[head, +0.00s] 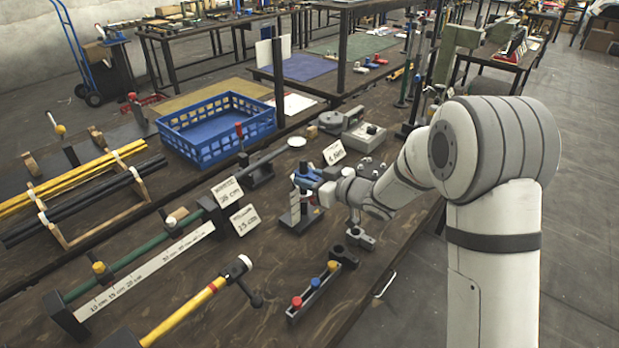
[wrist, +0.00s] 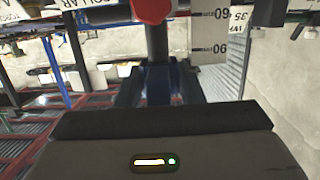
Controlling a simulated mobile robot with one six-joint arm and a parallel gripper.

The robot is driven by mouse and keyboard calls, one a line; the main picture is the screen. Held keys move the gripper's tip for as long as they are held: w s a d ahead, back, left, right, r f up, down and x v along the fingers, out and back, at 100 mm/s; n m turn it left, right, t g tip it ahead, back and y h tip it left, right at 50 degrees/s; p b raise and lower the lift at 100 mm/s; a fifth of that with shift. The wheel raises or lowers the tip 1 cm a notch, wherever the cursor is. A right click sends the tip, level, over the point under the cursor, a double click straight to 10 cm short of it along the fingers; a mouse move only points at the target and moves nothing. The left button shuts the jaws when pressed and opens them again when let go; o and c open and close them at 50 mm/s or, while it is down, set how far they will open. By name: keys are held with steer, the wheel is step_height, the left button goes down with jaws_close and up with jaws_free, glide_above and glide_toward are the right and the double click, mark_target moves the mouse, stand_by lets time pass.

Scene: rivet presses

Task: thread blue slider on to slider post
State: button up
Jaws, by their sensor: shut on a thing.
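My gripper (head: 318,184) is shut on the blue slider (head: 306,177), above the middle of the workbench. In the wrist view the slider (wrist: 157,85) shows as a blue piece between the dark fingers. A dark post (wrist: 157,42) with a red part (wrist: 152,9) stands just beyond the slider there, beside a white scale plate (wrist: 209,38). In the head view a white plate on a dark base (head: 291,216) stands right below the gripper; the post is mostly hidden. I cannot tell whether the slider is around the post or only close to it.
A blue crate (head: 215,130) stands at the back left. A green rod with a scale board (head: 145,270) and a yellow rod (head: 190,310) lie left of my gripper. A dark block with coloured knobs (head: 318,290) is in front. Small label cards (head: 245,220) stand close by.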

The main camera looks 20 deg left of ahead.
mark_target(309, 195)
steer(key=shift+f+b, duration=1.3)
steer(key=shift+f, duration=0.55)
steer(key=o, duration=1)
steer(key=shift+c, duration=0.2)
steer(key=shift+o, duration=0.4)
steer(key=shift+f, duration=0.1)
steer(key=shift+s+d, duration=0.2)
steer(key=shift+d, duration=0.25)
steer(key=v, duration=0.7)
steer(key=shift+w, duration=0.15)
